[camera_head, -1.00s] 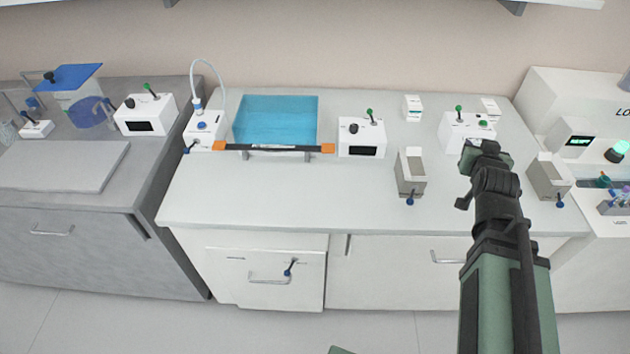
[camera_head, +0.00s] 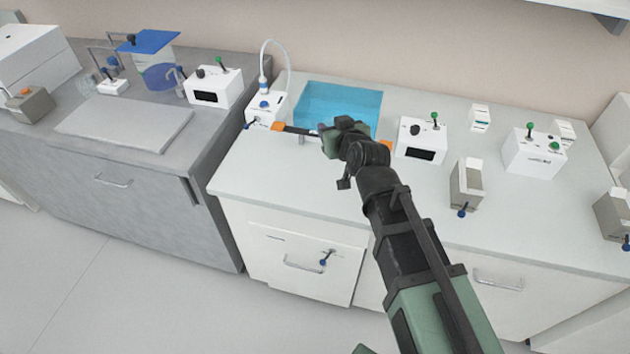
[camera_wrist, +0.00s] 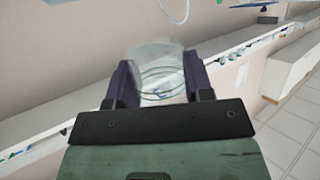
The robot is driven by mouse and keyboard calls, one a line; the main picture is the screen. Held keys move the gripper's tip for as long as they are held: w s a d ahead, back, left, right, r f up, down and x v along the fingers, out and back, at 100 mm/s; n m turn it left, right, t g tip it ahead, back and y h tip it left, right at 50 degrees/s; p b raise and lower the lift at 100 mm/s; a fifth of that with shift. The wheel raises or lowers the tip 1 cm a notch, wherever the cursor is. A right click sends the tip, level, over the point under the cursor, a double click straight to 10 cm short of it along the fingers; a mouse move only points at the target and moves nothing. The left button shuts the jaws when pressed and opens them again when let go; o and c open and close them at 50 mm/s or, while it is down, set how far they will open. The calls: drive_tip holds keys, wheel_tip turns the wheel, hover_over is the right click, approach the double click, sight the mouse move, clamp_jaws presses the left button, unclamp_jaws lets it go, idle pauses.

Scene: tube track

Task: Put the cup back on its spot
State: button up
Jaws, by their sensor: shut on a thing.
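My gripper (camera_head: 338,136) is over the white bench, in front of the blue basin (camera_head: 345,100) in the head view. In the wrist view its two dark fingers stand on either side of a clear, ringed cup (camera_wrist: 161,72), and it is shut on the cup. In the head view I cannot make out the cup, as my gripper and arm are in the way. No marked spot for the cup can be picked out with certainty.
An orange-ended bar (camera_head: 297,130) runs along the basin's front. White control boxes (camera_head: 420,142) stand to the right and another (camera_head: 212,88) on the grey bench. A flat grey plate (camera_head: 125,122), a blue-lidded container (camera_head: 150,43) and a translucent item (camera_head: 88,84) are at left.

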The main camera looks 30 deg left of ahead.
sight(331, 193)
wheel_tip(331, 193, down, 20)
drive_tip(key=b, duration=2)
drive_tip(key=shift+w+f, duration=0.1)
drive_tip(key=shift+f, duration=0.15)
drive_tip(key=shift+r, duration=0.25)
drive_tip(key=shift+f, duration=0.15)
drive_tip(key=o, duration=0.9)
